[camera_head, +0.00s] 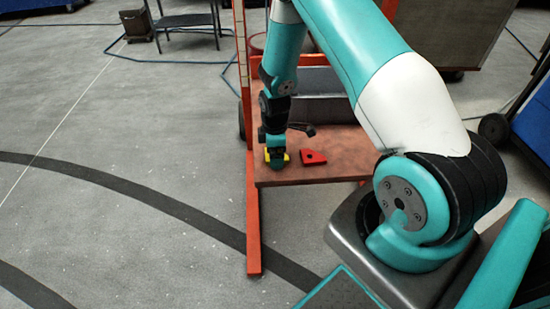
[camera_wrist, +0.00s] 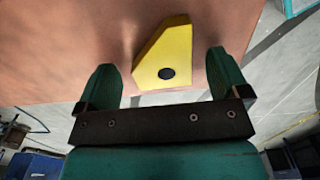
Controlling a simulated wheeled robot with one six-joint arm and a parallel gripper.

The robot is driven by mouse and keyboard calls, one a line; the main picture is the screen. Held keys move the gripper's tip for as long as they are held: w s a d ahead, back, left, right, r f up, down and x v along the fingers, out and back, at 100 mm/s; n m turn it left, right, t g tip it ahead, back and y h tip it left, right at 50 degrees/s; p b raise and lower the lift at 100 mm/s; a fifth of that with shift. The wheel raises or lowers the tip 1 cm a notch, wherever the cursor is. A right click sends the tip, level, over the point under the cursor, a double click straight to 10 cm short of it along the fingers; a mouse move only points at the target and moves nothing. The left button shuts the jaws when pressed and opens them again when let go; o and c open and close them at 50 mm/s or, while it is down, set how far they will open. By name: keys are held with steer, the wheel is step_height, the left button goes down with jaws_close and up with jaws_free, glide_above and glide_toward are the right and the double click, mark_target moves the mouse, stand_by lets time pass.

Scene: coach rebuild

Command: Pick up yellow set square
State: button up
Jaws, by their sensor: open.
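The yellow set square (camera_wrist: 167,52) lies on the reddish-brown shelf board (camera_wrist: 60,60), with a dark round hole near its near edge. In the wrist view it sits between and just beyond the two teal fingers of my gripper (camera_wrist: 163,78). The fingers are apart and gaps show on both sides of it. In the head view my gripper (camera_head: 276,153) is right over the yellow set square (camera_head: 284,157), which is partly hidden by it near the board's left edge.
A red set square (camera_head: 313,157) lies on the board just right of the yellow one. A grey box (camera_head: 325,108) stands behind. An orange upright (camera_head: 248,130) rises at the board's left edge. The floor at left is mostly clear.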

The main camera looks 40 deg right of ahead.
steer(key=shift+f, duration=0.3)
steer(key=c, duration=1.1)
steer(key=shift+o, duration=0.2)
steer(key=shift+r, duration=0.1)
